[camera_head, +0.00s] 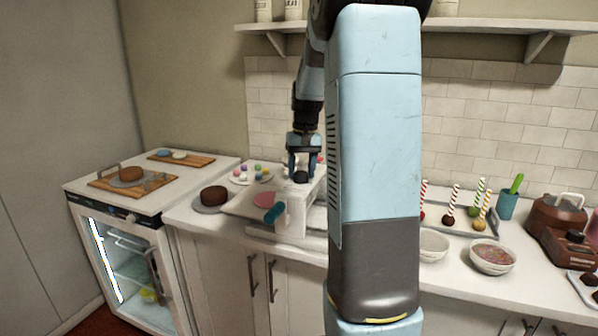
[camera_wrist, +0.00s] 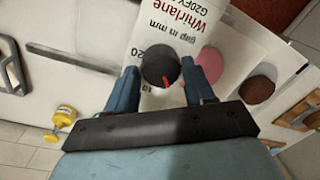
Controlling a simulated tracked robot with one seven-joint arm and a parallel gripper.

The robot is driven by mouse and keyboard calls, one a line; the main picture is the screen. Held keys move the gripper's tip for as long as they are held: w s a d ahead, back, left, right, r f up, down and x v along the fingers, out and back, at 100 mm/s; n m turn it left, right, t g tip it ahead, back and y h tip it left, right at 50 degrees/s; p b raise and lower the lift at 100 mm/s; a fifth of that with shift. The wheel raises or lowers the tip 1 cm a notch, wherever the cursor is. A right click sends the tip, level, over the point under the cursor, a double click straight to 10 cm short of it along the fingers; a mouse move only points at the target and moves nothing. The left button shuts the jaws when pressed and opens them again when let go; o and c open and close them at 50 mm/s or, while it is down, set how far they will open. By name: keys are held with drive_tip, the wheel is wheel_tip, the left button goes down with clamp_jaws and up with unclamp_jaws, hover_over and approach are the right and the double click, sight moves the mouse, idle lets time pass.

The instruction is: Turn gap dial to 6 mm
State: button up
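The gap dial (camera_wrist: 160,65) is a round black knob with a red pointer mark, seen from above in the wrist view. The mark points to the lower edge of that picture, slightly right. The white machine (camera_wrist: 150,100) carries upside-down print: "gap in mm" and a "20" left of the knob; other scale figures are hidden or unreadable. My gripper (camera_wrist: 160,72) has one blue finger on each side of the knob, with small gaps apparent. In the head view my gripper (camera_head: 301,172) points down over the dial (camera_head: 300,177) on top of the machine (camera_head: 294,207).
A teal handle (camera_head: 275,213) sticks out at the machine's front. A pink disc (camera_head: 263,199) lies on its plate, with a brown cake (camera_head: 214,195) to the left. A plate of coloured balls (camera_head: 253,174) stands behind. My arm hides the middle of the counter.

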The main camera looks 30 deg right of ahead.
sight(304, 172)
drive_tip(key=shift+o, duration=1.4)
wheel_tip(304, 172, up, 14)
drive_tip(key=shift+s+d+f, duration=0.15)
drive_tip(key=shift+d+f, duration=0.05)
drive_tip(key=shift+d, duration=0.2)
